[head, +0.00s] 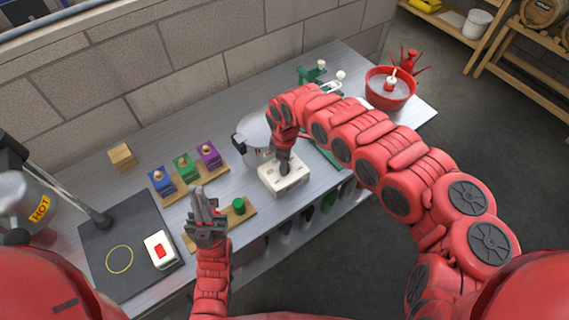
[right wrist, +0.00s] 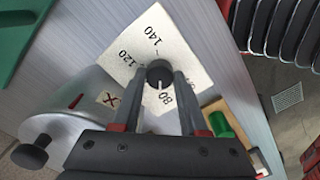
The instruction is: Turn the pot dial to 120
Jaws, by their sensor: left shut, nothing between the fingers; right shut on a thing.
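The pot dial is a dark round knob (right wrist: 159,74) on a white box (right wrist: 184,42) with the marks 140, 120 and 80 in the right wrist view. My right gripper (right wrist: 160,82) is shut on the knob, one finger on each side. A light pointer line on the knob points toward the 80 side; the left finger hides part of the scale. In the head view the white box (head: 290,178) stands in front of the metal pot (head: 252,131). My left gripper (head: 206,207) is shut and empty, left of the box, over the bench's front part.
A wooden strip (head: 222,227) with a green knob (head: 239,205) lies beside my left gripper. Blue, green and purple blocks (head: 184,167) stand behind it. A dark mat (head: 110,235) with a red-buttoned white box (head: 160,249) is left. A red bowl (head: 388,101) stands far right.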

